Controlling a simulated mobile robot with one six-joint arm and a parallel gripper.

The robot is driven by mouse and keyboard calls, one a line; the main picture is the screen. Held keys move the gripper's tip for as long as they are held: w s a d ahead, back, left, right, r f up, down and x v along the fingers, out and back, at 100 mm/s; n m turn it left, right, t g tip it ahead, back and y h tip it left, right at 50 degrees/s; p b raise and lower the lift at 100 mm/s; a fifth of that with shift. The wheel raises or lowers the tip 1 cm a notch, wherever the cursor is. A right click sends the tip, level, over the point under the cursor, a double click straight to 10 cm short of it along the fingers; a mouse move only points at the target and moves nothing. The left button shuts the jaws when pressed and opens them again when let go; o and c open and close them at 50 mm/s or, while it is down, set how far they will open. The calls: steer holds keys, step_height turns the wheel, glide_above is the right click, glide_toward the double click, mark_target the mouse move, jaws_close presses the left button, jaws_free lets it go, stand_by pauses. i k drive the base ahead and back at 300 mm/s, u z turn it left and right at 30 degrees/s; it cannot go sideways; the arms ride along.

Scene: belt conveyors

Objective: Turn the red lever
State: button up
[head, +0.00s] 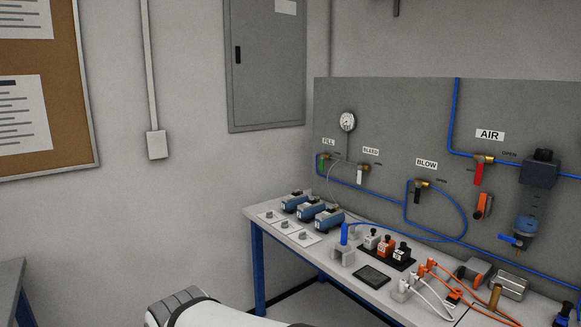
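The red lever (478,174) hangs down from a brass valve (484,158) on the grey wall panel (370,100). It is at the right of the head view, just below the AIR label (490,135). The word OPEN is printed to the right of the valve. The lever points roughly straight down. My gripper is not in view. Only a white and grey part of my own arm shows at the bottom edge, far from the lever.
An orange device (483,205) hangs just below the lever, and a blue filter unit (535,190) is right of it. Black (417,196) and white (360,175) levers hang further left. Below, the bench (345,283) carries several blue-grey devices, connectors and orange cables. Blue tubing crosses the panel.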

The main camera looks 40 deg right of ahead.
mark_target(481, 160)
steer(key=i, duration=1.3)
steer(key=z, duration=3.25)
steer(key=i, duration=0.95)
steer(key=u, duration=0.05)
